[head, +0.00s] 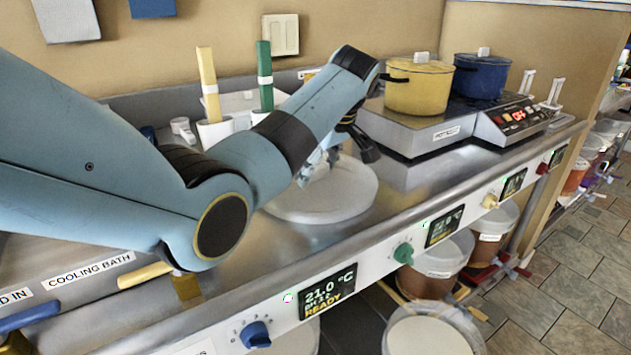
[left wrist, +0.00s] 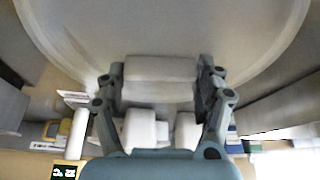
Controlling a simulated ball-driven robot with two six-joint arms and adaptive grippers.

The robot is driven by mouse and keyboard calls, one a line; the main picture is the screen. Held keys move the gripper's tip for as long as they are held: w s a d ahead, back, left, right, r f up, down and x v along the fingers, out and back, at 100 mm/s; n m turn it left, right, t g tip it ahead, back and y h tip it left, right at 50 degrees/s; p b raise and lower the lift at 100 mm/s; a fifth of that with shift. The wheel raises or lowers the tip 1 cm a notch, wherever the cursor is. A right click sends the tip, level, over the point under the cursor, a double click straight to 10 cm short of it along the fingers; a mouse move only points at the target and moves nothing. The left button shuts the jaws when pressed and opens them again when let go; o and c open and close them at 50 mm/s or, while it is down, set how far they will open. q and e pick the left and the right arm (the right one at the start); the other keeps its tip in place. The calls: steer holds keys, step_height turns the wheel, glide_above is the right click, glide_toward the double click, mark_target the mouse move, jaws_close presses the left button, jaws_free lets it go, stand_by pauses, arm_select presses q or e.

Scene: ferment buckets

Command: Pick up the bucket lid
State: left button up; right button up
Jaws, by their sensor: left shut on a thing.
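The bucket lid (head: 345,200) is a round, pale grey-white disc over the steel counter, right of the middle of my left arm in the head view. In the left wrist view the lid (left wrist: 160,30) fills the upper part, with a block-shaped handle (left wrist: 160,70) on it. My left gripper (head: 328,168) is shut on this handle, with one finger on each side in the left wrist view (left wrist: 160,88). My arm hides part of the lid in the head view. I cannot tell whether the lid touches the counter. My right gripper is not in view.
A yellow pot (head: 418,88) and a blue pot (head: 481,76) stand on hotplates at the back right. Holders with a yellow-handled tool (head: 208,85) and a green-handled tool (head: 265,75) stand behind my arm. Buckets (head: 440,262) stand below the counter. Knobs and displays line its front.

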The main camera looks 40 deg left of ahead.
arm_select(q)
steer(key=c, duration=0.5)
